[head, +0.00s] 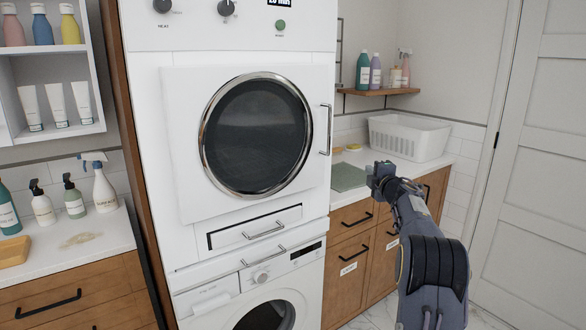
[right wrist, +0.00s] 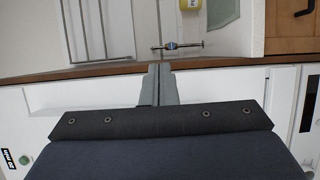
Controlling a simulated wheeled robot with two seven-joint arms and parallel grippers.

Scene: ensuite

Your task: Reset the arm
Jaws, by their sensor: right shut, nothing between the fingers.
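My right arm comes in from the lower right of the head view. Its gripper (head: 378,172) is in front of the counter to the right of the stacked machines. In the right wrist view the two fingers (right wrist: 158,85) are together with nothing between them. My left gripper is not in view.
A white dryer (head: 180,130) with a round dark door and a bar handle stands over a washer (head: 225,300). A white basket (head: 385,140) and a green cloth (head: 346,178) lie on the right counter. A door (head: 530,150) is at far right. Bottles stand on the left counter (head: 110,235).

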